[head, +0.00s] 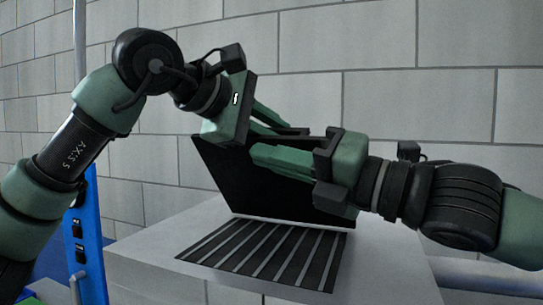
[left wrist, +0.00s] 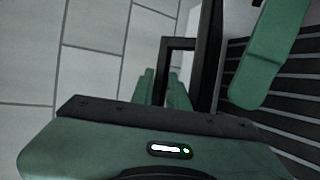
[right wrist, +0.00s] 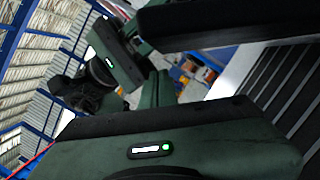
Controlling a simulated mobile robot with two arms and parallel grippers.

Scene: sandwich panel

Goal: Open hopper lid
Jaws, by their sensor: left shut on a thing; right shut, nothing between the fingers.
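The black hopper lid (head: 222,167) stands raised and tilted at the back of the slatted grate (head: 262,254) in the head view. My left gripper (head: 292,130) is at the lid's upper edge, shut on its black frame-like handle (left wrist: 182,43); the exact contact is partly hidden. The lid also shows nearly edge-on in the left wrist view (left wrist: 208,65). My right gripper (head: 262,154) is shut and empty, its fingers in front of the lid's face. Whether they touch the lid I cannot tell.
The pale hopper top (head: 385,262) surrounds the grate. A blue post (head: 88,235) with dark switches stands at the left. A grey block wall (head: 380,110) rises behind the lid. The two grippers are close together.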

